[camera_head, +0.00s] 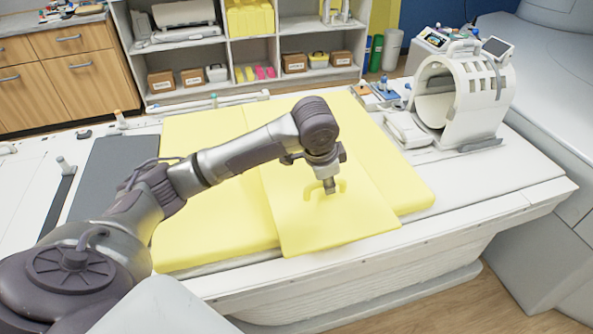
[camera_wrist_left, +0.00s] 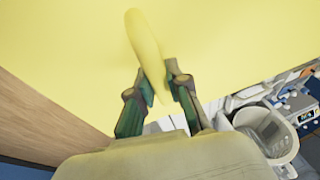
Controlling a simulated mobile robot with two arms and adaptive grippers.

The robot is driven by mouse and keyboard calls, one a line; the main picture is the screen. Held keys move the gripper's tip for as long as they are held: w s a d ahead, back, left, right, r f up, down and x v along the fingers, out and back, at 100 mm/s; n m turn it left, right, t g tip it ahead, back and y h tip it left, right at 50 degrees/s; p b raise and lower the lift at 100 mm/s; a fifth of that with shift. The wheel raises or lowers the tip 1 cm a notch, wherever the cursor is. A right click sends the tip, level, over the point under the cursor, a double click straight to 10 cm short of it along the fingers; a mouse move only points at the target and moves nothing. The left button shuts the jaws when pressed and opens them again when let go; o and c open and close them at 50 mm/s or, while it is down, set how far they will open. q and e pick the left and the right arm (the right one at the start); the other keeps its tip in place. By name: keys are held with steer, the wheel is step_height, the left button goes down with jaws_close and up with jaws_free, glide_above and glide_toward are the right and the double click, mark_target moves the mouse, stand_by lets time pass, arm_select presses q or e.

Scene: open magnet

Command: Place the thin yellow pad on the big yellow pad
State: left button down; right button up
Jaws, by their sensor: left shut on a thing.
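The thin yellow pad (camera_head: 300,225) lies over the big yellow pad (camera_head: 205,222), which rests on the white table. The thin pad is turned at an angle and its front corner reaches past the big pad's front edge. I cannot tell whether it fully touches the big pad. My left gripper (camera_head: 329,187) is at the thin pad's raised yellow handle (camera_head: 340,186). In the left wrist view the fingers (camera_wrist_left: 158,85) are shut on this handle (camera_wrist_left: 147,50). My right gripper does not show.
A white head coil (camera_head: 460,95) stands on the table at the right. A dark grey pad (camera_head: 100,175) lies at the left. Shelves (camera_head: 225,60) with boxes and yellow items stand behind. The scanner bore (camera_head: 570,55) is at the far right.

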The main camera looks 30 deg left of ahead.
mark_target(308, 178)
arm_select(q)
steer(key=a+f, duration=0.1)
steer(key=a, duration=0.1)
steer(key=w+a+f, duration=0.1)
steer(key=a, duration=0.1)
steer(key=w+a+f, duration=0.1)
steer(key=a, duration=0.1)
steer(key=shift+a+f, duration=0.2)
steer(key=shift+f, duration=0.1)
steer(key=a, duration=0.1)
steer(key=w+a+f, duration=0.1)
steer(key=a+f, duration=0.1)
steer(key=shift+w+a+f, duration=0.25)
steer(key=shift+w+a, duration=0.1)
steer(key=shift+w+a+f+p, duration=0.1)
steer(key=shift+a+f+p, duration=0.1)
steer(key=shift+p, duration=0.1)
steer(key=shift+a+f, duration=0.1)
steer(key=shift+f, duration=0.1)
step_height(308, 178, down, 4)
steer(key=shift+r, duration=0.15)
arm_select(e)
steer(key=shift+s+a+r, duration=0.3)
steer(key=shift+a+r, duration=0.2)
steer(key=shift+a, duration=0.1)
